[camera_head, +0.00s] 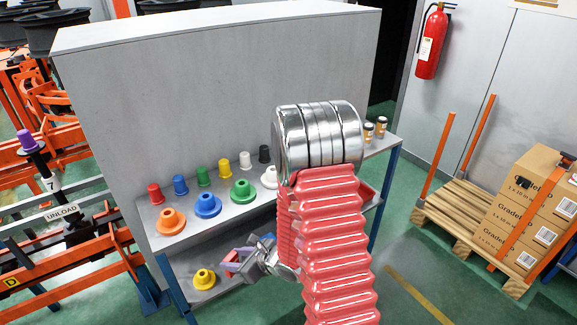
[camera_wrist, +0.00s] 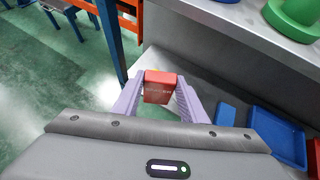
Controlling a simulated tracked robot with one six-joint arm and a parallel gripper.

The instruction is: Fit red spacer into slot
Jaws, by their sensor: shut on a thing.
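My gripper (camera_wrist: 160,90) is shut on a small red block (camera_wrist: 158,80), the red spacer, with pale lettering on its face. Its two lilac fingers hold the block's sides in the wrist view. In the head view my gripper (camera_head: 232,263) is in front of the lower shelf, left of my red ribbed arm. Only a small bit of red shows at the fingers there. Right of the fingers in the wrist view are a blue tray (camera_wrist: 273,134), a small flat blue piece (camera_wrist: 226,113) and a red tray (camera_wrist: 314,152), cut off. I cannot tell which is the slot.
The upper shelf holds several coloured cups and flanged pieces, among them an orange one (camera_head: 171,220), a blue one (camera_head: 207,205) and a green one (camera_head: 243,190). A yellow flanged piece (camera_head: 204,279) stands on the lower shelf (camera_head: 207,299). A blue post (camera_wrist: 108,35) rises near my fingers.

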